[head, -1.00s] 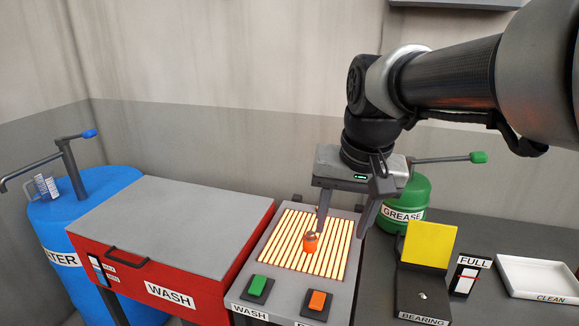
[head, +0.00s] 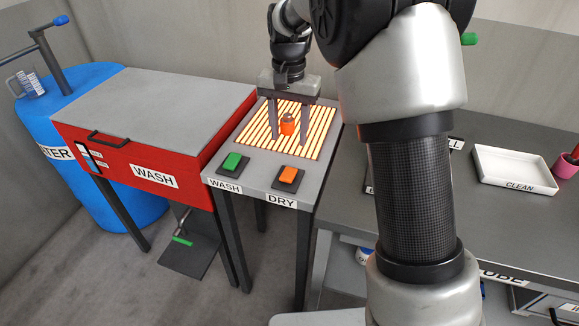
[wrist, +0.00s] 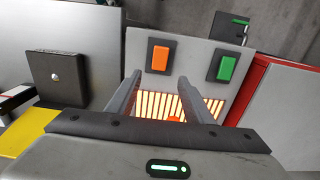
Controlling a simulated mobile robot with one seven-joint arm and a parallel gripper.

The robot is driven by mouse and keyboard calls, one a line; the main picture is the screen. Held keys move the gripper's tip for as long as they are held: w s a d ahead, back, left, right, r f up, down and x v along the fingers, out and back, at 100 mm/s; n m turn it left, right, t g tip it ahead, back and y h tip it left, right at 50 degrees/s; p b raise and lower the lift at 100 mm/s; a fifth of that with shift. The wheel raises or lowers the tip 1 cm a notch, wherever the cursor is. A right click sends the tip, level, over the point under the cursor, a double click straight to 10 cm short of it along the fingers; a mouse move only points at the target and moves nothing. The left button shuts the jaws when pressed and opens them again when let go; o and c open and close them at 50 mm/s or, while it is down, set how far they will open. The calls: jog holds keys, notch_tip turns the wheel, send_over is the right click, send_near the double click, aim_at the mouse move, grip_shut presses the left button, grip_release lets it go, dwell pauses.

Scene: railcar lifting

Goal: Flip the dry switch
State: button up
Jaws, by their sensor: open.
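The dry switch is an orange rocker (head: 288,175) on a dark base, above the DRY label at the front of the grey stand. It also shows in the wrist view (wrist: 160,58), ahead of the fingertips. My gripper (head: 289,136) is open over the glowing heater grid (head: 262,119), behind the switch and apart from it. A small orange part with a grey top (head: 287,125) sits on the grid between or just beyond the fingers. In the wrist view my gripper (wrist: 158,84) has its fingers spread, and only a sliver of the orange part shows.
A green wash switch (head: 232,163) stands left of the dry switch. The red WASH box (head: 140,165) and blue water barrel (head: 30,115) are further left. A dark table (head: 500,230) with a white CLEAN tray (head: 515,170) is at right, partly hidden by my arm.

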aim_at(289, 172)
notch_tip(289, 172, down, 12)
jog(key=shift+r+b, duration=0.15)
jog(key=shift+b, duration=0.45)
jog(key=shift+c, duration=0.4)
jog(key=c, duration=1)
jog(key=shift+o, duration=0.2)
jog(key=b, duration=0.1)
jog(key=t+b, duration=0.2)
jog(key=shift+s+a+f+h, duration=0.2)
jog(key=shift+s+f+h, duration=0.05)
jog(key=shift+s+h, duration=0.15)
jog(key=shift+r+t+h+b, duration=0.3)
jog(key=shift+t+b, duration=0.5)
jog(key=o, duration=1)
jog(key=shift+o, duration=0.2)
jog(key=shift+s+r, duration=0.1)
jog(key=shift+r, duration=0.05)
